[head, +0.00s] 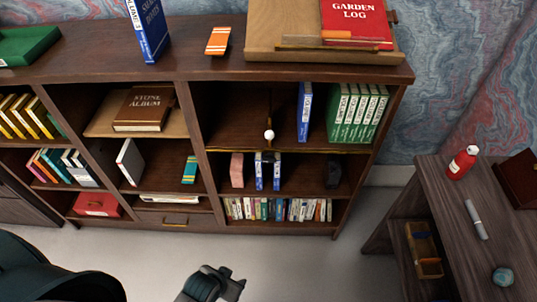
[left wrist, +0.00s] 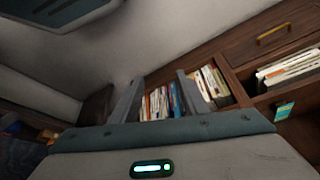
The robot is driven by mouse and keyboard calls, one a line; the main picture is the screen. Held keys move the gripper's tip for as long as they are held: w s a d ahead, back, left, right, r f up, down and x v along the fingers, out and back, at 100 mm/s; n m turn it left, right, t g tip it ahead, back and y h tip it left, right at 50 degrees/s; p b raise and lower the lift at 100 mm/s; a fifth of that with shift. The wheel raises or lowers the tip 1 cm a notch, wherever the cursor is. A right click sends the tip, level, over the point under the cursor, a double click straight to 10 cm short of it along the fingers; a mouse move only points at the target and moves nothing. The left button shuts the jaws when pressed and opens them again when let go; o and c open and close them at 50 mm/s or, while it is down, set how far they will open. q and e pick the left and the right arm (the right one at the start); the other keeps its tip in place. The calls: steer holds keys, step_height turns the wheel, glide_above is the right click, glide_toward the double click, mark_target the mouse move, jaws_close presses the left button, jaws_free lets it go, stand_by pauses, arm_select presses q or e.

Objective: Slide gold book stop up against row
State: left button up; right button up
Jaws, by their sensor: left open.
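The gold book stop appears as a thin dark-gold upright with a white knob (head: 269,134) at the front of the upper right shelf bay. A gold rail (head: 325,150) runs along that shelf's front edge. A row of green books (head: 357,112) stands upright at the bay's right end. A blue and white book (head: 304,112) stands just left of them. A gap separates the stop from the blue book. My left gripper (head: 216,280) is low in front of the bookcase, well away from the stop. Its fingers (left wrist: 158,98) are spread and empty in the left wrist view. My right gripper is not seen.
Below are two blue-white books (head: 268,171) between a pink block (head: 237,170) and a dark block (head: 333,174), above a row of small books (head: 278,209). A side desk (head: 450,215) stands at right, a dark chair (head: 55,270) at lower left.

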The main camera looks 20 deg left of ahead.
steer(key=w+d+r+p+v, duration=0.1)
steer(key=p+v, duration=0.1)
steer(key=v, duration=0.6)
arm_select(q)
step_height(320, 180, up, 18)
steer(key=w+d+t+h+p, duration=0.1)
steer(key=w+t, duration=0.1)
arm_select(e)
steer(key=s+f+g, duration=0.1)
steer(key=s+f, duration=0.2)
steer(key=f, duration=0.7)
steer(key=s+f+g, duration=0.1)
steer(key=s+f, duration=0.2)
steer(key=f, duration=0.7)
arm_select(q)
steer(key=w+a+r+n+t, duration=0.1)
steer(key=w+r+t, duration=1)
steer(key=w+r, duration=0.2)
steer(key=shift+w+a+r, duration=0.15)
steer(key=shift+w+a, duration=0.1)
steer(key=shift+w, duration=0.6)
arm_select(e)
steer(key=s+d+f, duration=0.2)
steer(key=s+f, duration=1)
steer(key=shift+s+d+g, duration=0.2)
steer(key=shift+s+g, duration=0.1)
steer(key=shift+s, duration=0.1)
